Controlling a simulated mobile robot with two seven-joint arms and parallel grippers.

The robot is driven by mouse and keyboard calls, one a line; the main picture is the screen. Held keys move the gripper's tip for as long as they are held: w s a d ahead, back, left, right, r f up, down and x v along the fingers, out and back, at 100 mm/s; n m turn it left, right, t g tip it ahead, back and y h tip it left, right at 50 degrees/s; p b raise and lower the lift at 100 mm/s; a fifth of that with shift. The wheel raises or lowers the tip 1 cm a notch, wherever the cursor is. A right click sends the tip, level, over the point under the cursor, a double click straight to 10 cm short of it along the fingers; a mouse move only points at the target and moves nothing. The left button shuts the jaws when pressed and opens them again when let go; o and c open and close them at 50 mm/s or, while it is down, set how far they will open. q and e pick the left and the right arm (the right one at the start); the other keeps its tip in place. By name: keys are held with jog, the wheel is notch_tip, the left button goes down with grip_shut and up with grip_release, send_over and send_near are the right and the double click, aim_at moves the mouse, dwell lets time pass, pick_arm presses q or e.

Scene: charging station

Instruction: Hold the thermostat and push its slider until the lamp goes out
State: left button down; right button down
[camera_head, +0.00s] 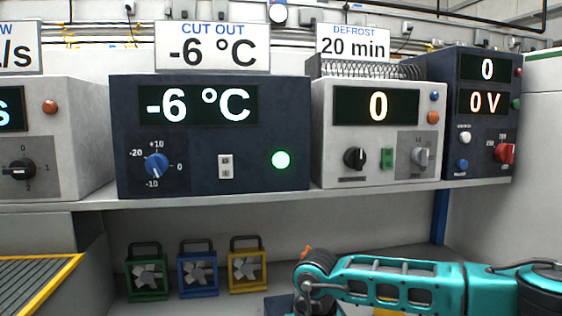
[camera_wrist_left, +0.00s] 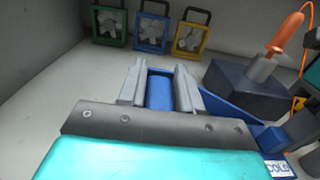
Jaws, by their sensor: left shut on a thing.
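In the left wrist view my left gripper (camera_wrist_left: 159,84) is shut on a blue thing (camera_wrist_left: 160,93) between its two grey fingers. It may be the thermostat, but only a plain blue face shows, and I can make out no slider. In the head view the round lamp (camera_head: 281,160) on the dark blue box (camera_head: 210,132) glows green. The display (camera_head: 197,106) above it reads -6 °C. My left gripper does not show in the head view. My right arm comes in from the right there, and its gripper is out of sight.
An orange-handled tool (camera_wrist_left: 285,38) stands in a dark block (camera_wrist_left: 245,88) right of my left gripper. Three small fans, green (camera_head: 147,278), blue (camera_head: 198,274) and yellow (camera_head: 248,271), stand under the shelf (camera_head: 230,197). A COLD label (camera_wrist_left: 278,169) shows at lower right.

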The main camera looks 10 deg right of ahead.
jog(key=shift+s+a, duration=0.15)
jog(key=shift+a, duration=1.4)
dwell(6.5)
